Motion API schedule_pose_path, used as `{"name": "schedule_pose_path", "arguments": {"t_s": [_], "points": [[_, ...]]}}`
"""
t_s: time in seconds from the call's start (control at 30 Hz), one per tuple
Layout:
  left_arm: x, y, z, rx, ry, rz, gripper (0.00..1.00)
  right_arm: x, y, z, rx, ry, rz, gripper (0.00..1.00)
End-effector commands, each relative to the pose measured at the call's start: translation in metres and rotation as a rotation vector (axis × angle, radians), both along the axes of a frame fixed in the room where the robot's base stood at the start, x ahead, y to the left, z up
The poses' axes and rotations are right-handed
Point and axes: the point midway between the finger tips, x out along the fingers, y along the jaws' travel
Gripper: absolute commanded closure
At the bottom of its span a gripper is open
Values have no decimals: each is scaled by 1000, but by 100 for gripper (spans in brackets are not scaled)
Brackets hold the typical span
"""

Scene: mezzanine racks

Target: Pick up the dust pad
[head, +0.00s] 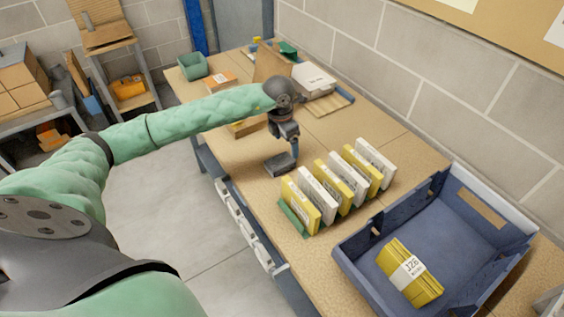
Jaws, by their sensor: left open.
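My left gripper (281,162) points down over the wooden bench, just left of a row of upright yellow and white slabs. Its jaws are open, and I see nothing held between them. The nearest yellow slab (299,205) stands at the front left end of the row, close to the gripper but apart from it. A yellow bundle with a white label (409,277) lies in the blue tray at lower right. I cannot tell for certain which of these is the dust pad. My right gripper is out of view.
The blue tray (349,270) has raised walls at the bench's right end. A green base (292,222) holds the slabs. A white box (314,79) and a green bin (192,66) stand farther back. A block wall bounds the bench's far side.

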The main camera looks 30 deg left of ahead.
Motion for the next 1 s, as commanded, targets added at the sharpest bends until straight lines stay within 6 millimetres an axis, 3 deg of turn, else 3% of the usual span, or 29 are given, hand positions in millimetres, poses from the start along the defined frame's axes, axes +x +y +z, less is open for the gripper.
{"name": "schedule_pose_path", "arguments": {"t_s": [0.2, 0.67, 0.87, 1.0], "points": [[-15, 16, -2, 81, 81, 21, 15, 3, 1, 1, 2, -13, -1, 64], [-15, 15, -35, 81, 84, 31, 15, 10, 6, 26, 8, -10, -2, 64], [-14, 14, -61, 80, 85, 32, 15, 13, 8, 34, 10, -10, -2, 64], [-15, 14, -77, 80, 85, 32, 15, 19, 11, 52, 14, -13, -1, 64]]}}
